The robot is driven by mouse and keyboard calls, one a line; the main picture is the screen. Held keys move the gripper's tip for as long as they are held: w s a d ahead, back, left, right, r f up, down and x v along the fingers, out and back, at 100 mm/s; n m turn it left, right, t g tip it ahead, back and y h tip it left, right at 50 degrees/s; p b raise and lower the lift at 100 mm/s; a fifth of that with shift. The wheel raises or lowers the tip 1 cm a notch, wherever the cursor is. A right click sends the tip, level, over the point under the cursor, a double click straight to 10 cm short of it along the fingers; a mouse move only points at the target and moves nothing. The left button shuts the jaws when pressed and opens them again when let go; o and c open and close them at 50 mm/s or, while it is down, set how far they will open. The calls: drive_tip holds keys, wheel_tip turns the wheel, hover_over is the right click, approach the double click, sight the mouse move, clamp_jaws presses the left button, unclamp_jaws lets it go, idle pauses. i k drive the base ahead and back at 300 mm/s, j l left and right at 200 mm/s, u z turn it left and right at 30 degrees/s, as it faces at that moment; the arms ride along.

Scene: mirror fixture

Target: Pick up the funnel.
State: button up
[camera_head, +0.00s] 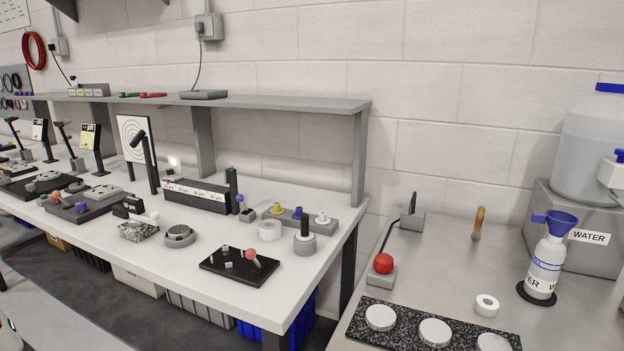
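The blue funnel (560,220) sits in the mouth of a white bottle (545,265) with lettering on it. The bottle stands upright on a black round pad on the steel counter at the right. The funnel's wide cup faces up, and a small blue tab sticks out at its left. Its lower stem is hidden inside the bottle. My gripper is not in view.
A grey block with a WATER label (590,237) and a large clear jug (592,150) stand behind the bottle. A white ring (487,305), red knob (384,263) and speckled board (405,330) with white discs lie nearby. The counter's middle is clear.

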sight(560, 222)
drive_tip(key=z, duration=1.35)
